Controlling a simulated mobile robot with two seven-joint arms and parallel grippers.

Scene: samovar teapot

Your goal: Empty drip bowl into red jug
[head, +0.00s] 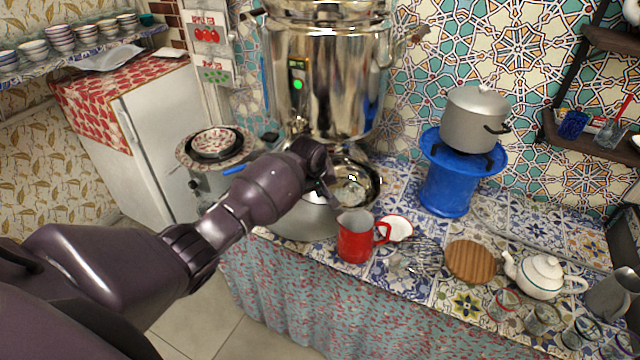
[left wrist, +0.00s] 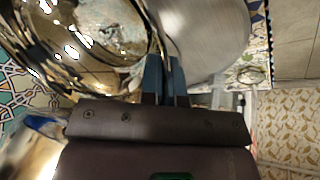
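The shiny metal drip bowl (head: 362,190) is under the samovar's front, behind the red jug (head: 353,240). Liquid or reflections show inside it; I cannot tell which. My left gripper (head: 325,190) is at the bowl's left rim. In the left wrist view, the fingers (left wrist: 164,82) stand close together with the rim of the bowl (left wrist: 95,35) between them, so it looks shut on the rim. The red jug stands upright on the tiled counter, its handle to the right. My right gripper is not in view.
The large samovar (head: 335,85) stands behind the bowl. A grey rounded vessel (head: 300,224) is left of the jug. A white saucer (head: 397,228), a whisk (head: 425,256), a wooden disc (head: 470,261) and a white teapot (head: 540,275) lie to the right. A blue stand (head: 446,190) holds a pot.

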